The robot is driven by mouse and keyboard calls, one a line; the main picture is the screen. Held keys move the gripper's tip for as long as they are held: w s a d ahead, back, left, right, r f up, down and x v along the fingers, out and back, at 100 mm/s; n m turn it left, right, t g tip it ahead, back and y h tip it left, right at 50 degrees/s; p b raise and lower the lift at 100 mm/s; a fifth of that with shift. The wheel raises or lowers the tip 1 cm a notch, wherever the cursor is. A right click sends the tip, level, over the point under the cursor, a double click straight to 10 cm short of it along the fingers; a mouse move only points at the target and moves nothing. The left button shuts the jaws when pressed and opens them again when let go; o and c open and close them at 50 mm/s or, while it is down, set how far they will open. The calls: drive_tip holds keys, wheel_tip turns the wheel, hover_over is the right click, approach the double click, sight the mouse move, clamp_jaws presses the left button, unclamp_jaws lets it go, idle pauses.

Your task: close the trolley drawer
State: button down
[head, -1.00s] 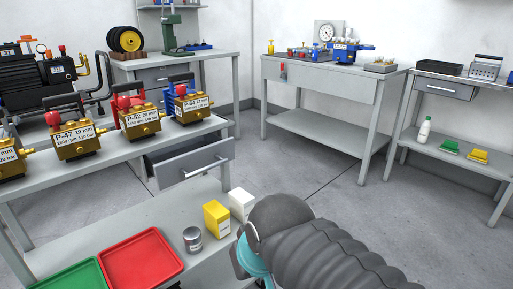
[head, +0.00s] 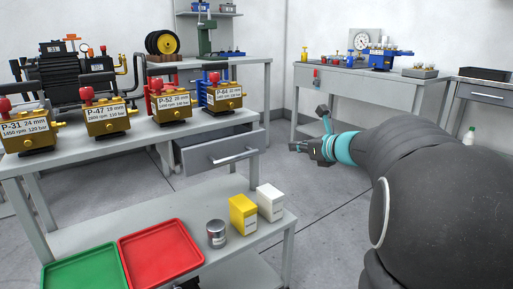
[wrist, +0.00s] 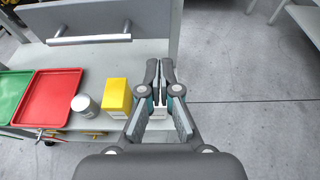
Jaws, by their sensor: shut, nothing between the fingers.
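The trolley drawer (head: 220,150) is grey with a silver bar handle (head: 235,156). It sticks out to the right from under the top of the grey trolley (head: 60,160), open. In the wrist view, the drawer front (wrist: 110,20) and its handle (wrist: 90,39) are at the upper left. My gripper (head: 303,148) is shut and empty, to the right of the drawer front and apart from it. In the wrist view my gripper (wrist: 160,66) has its fingers together, to the right of the handle. The inside of the drawer is mostly hidden.
Several brass pumps (head: 105,118) stand on the trolley top. The lower shelf holds a green tray (head: 85,270), a red tray (head: 160,252), a can (head: 216,234), a yellow box (head: 243,215) and a white box (head: 271,203). Floor (head: 330,215) right of the trolley is clear.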

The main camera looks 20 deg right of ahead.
sight(262, 139)
drive_tip(key=x, duration=0.8)
drive_tip(key=r+b+x, duration=0.1)
drive_tip(key=x, duration=0.3)
drive_tip(key=shift+w+f, duration=0.1)
drive_tip(key=shift+w, duration=0.4)
drive_tip(key=shift+w+a, duration=0.25)
drive_tip(key=shift+w, duration=0.35)
drive_tip(key=shift+w+a, duration=0.1)
drive_tip(key=shift+w, duration=0.25)
drive_tip(key=w+a+p, duration=0.1)
drive_tip(key=w, duration=0.1)
drive_tip(key=w+p, duration=0.1)
drive_tip(key=w, duration=0.2)
drive_tip(key=w+a+p, duration=0.1)
drive_tip(key=w, duration=0.2)
drive_tip(key=shift+a+p, duration=0.3)
drive_tip(key=shift+r, duration=0.3)
